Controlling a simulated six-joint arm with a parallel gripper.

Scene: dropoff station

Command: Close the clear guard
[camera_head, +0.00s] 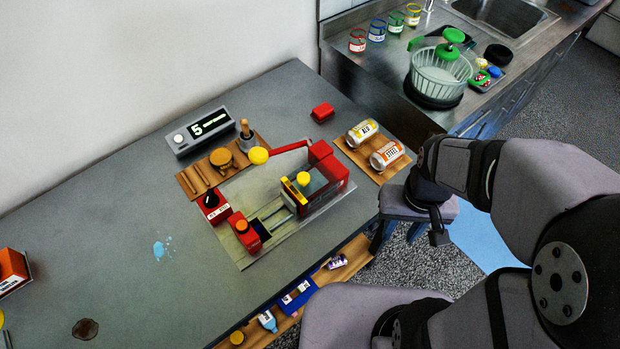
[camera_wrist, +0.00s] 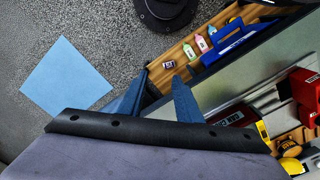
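A press with red blocks stands on a grey base plate (camera_head: 310,222) on the table. What looks like the clear guard (camera_head: 320,184), a see-through box with a yellow knob (camera_head: 303,178) and yellow front edge, sits at the plate's right end, by the red block. Bare rails (camera_head: 272,216) lie left of it. A red lever (camera_head: 290,147) with a yellow ball points left behind it. In the wrist view, red press parts (camera_wrist: 303,85) and a yellow edge (camera_wrist: 262,130) show at the right.
Two cans (camera_head: 387,155) lie on a wooden board right of the press. A red block (camera_head: 322,112) lies behind the press. The table's left half is mostly clear.

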